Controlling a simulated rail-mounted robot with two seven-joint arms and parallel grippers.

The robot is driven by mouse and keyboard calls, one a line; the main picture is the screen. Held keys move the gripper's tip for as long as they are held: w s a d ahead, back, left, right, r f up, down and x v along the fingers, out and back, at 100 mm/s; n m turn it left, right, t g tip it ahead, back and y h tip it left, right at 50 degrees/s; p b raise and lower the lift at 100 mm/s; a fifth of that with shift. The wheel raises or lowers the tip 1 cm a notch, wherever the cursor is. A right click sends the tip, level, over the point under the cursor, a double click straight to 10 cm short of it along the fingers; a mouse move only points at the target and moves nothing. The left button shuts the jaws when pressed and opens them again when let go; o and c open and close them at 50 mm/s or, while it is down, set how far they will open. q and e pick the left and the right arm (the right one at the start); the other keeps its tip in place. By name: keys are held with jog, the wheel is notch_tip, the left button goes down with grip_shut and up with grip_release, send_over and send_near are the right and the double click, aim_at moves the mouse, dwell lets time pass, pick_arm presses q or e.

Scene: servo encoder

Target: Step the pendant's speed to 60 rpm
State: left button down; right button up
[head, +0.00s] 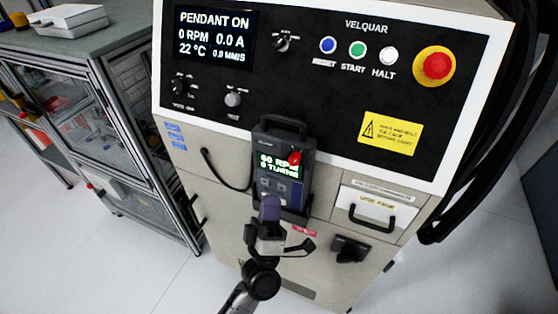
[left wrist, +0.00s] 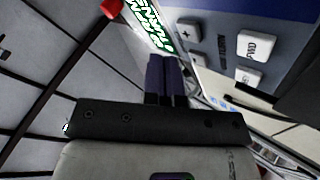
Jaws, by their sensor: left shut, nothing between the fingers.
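The dark pendant (head: 283,146) sits upright in a holder on the front of the cabinet. In the head view its green-lit screen (head: 279,166) reads 60 RPM and 0 TURNS. My left gripper (head: 269,199) is in front of the pendant's lower part and hides some of its keys. In the left wrist view the left gripper's fingers (left wrist: 166,60) are together and empty, pointing toward the pendant. A plus key (left wrist: 188,31) and a FWD key (left wrist: 256,47) show to their right. I cannot tell whether the fingertips touch the pendant. My right gripper is not in view.
The upper panel display (head: 213,35) reads PENDANT ON, 0 RPM, 0.0 A. The panel also carries knobs, START (head: 357,49) and HALT (head: 389,56) buttons and a red emergency stop (head: 436,66). A drawer handle (head: 374,218) sticks out right of the pendant. A cable hangs at its left.

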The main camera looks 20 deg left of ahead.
pick_arm(q)
jog(key=s+p, duration=0.1)
jog(key=s, duration=0.4)
jog(key=shift+a, duration=0.15)
dwell(0.8)
jog(key=d+f+m+g+h, duration=1)
jog(key=m+g+h, duration=0.3)
jog(key=m, duration=0.4)
jog(key=s+a+f+g+y+p, duration=0.1)
jog(key=s+a+f+g+y, duration=0.25)
jog(key=s+a, duration=0.35)
jog(key=s+a+f+n+g+y+p, duration=0.1)
jog(key=s+a+f+g+y, duration=0.25)
jog(key=s, duration=0.55)
jog(key=s+a+f+g+y+p, duration=0.1)
jog(key=s+a+f+g+y, duration=0.15)
jog(key=s+a+f, duration=0.45)
notch_tip(320, 180, up, 40)
jog(key=p, duration=3.7)
jog(key=shift+s+d+h, duration=0.35)
jog(key=shift+h, duration=0.1)
